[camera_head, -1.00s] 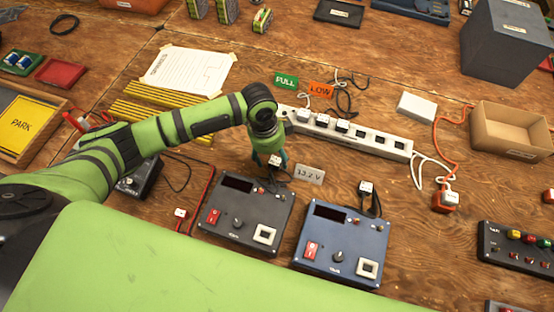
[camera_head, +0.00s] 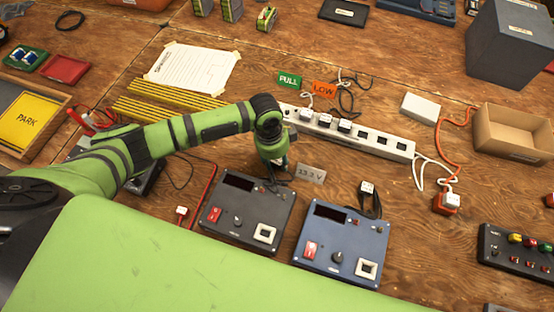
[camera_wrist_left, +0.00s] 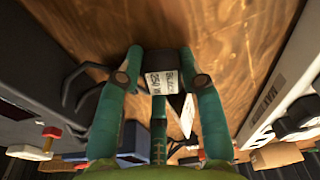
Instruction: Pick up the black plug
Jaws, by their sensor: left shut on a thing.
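The black plug (camera_wrist_left: 160,62), with a white label on its face, sits between the fingers of my left gripper (camera_wrist_left: 163,82) in the left wrist view. The fingers are shut on its two sides. In the head view my left gripper (camera_head: 277,162) is low over the table, just behind the dark grey charger box (camera_head: 238,228). The plug is mostly hidden there by the gripper. I cannot tell whether the plug touches the wood. My right gripper is in neither view.
A white power strip (camera_head: 398,147) with several plugs lies behind and to the right. A "13.2 V" card (camera_head: 311,173) is just right of the gripper. A blue charger box (camera_head: 322,262) and another corded plug (camera_head: 367,188) stand further right. Bare wood is right of the blue box.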

